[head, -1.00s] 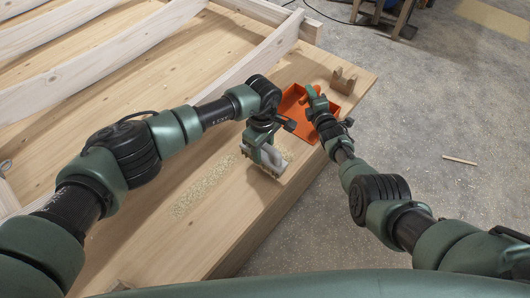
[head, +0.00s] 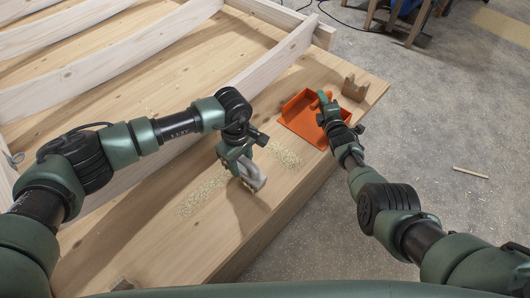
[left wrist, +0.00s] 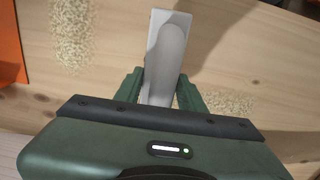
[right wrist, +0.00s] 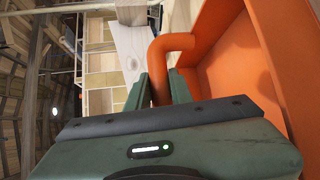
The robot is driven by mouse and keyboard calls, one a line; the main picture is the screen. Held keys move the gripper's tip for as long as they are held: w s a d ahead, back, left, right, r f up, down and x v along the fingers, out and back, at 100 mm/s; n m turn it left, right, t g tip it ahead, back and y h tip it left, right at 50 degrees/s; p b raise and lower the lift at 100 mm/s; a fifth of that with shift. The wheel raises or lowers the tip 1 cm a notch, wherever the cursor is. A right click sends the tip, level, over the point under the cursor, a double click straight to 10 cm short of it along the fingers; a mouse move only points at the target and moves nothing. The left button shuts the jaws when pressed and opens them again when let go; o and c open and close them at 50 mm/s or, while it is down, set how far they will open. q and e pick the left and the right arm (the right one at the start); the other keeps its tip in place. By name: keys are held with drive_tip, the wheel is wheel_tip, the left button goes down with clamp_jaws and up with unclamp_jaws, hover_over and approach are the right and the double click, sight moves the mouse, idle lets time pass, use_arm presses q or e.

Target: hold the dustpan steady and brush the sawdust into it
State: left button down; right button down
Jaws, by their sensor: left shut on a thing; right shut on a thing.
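My left gripper (head: 238,163) is shut on the pale grey brush (head: 254,180), which also shows between the fingers in the left wrist view (left wrist: 168,60). The brush is over the bench between two patches of sawdust; whether its bristles touch the wood I cannot tell. One sawdust patch (head: 284,155) lies just in front of the dustpan, and a longer one (head: 200,195) lies to the left. The orange dustpan (head: 298,126) rests near the bench's right edge. My right gripper (head: 330,112) is shut on its handle, seen in the right wrist view (right wrist: 172,43).
A pale timber frame (head: 110,45) lies across the back and left of the wooden bench (head: 150,235). A small notched wooden block (head: 354,88) stands behind the dustpan. The floor to the right is mostly clear, with a wood stick (head: 470,172) on it.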

use_arm(q)
drive_tip(key=s+a, duration=0.1)
drive_tip(key=a, duration=0.1)
drive_tip(key=s+a, duration=0.1)
drive_tip(key=a, duration=0.2)
drive_tip(key=s+a+f, duration=0.1)
drive_tip(key=s+a, duration=0.1)
drive_tip(key=a, duration=0.1)
drive_tip(key=shift+a+f, duration=0.1)
drive_tip(key=shift+a, duration=0.1)
drive_tip(key=s+a, duration=0.1)
drive_tip(key=a, duration=0.1)
drive_tip(key=s+a, duration=0.4)
drive_tip(key=shift+a, duration=0.25)
drive_tip(key=s+a+r, duration=0.4)
drive_tip(key=s+a, duration=0.4)
drive_tip(key=s, duration=0.2)
drive_tip(key=shift+s+d+f, duration=0.1)
drive_tip(key=shift+f, duration=2.25)
drive_tip(key=shift+f, duration=0.15)
drive_tip(key=shift+f, duration=0.9)
drive_tip(key=shift+f, duration=0.15)
